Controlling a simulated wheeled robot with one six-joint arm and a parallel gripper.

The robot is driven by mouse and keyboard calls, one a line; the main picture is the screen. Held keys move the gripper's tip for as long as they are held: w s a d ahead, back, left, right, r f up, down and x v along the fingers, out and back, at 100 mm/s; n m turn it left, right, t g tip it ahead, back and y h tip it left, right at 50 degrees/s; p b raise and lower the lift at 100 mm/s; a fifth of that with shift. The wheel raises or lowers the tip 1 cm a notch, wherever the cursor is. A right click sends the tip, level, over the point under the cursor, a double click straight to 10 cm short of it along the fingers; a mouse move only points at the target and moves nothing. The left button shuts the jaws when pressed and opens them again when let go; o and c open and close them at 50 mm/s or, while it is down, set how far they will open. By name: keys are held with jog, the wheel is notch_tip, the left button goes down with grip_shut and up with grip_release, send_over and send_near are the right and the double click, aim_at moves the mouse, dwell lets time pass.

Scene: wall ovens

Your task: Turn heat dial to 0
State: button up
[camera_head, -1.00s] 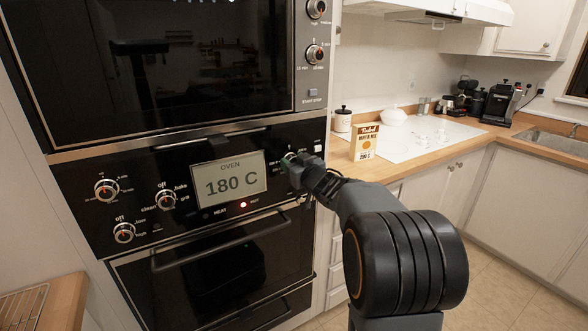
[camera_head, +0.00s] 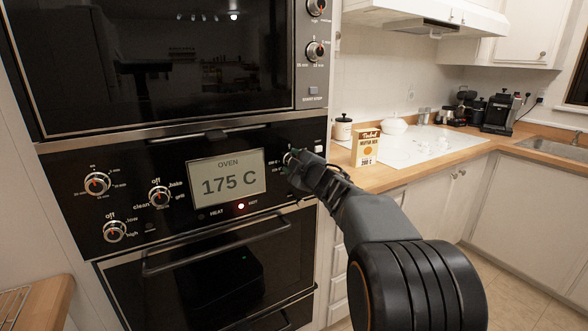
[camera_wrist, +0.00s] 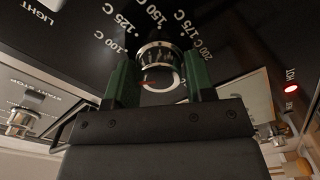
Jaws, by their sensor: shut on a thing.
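The heat dial (camera_wrist: 158,68) is a round silver knob on the black oven panel, ringed by temperature marks such as 125 C, 150 C, 175 C and 200 C. In the wrist view my gripper (camera_wrist: 160,82) has its two green fingers on either side of the dial, shut on it. In the head view my gripper (camera_head: 298,165) covers most of the dial at the right of the panel. The oven display (camera_head: 228,179) reads 175 C. A small light (camera_head: 241,206) glows by the word HOT.
Other knobs sit left of the display (camera_head: 159,196). The oven door handle (camera_head: 228,245) runs below the panel. A box (camera_head: 366,147) stands on the counter to the right. A white LIGHT button (camera_wrist: 42,12) is near the dial.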

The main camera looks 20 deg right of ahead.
jog(key=n+b, duration=0.2)
jog(key=n, duration=0.3)
jog(key=shift+n+b, duration=0.35)
jog(key=shift+n, duration=0.35)
jog(key=o, duration=0.9)
jog(key=s, duration=0.4)
jog(key=s+d, duration=0.1)
jog(key=s, duration=0.8)
jog(key=shift+s+d+p, duration=0.3)
jog(key=shift+s, duration=0.05)
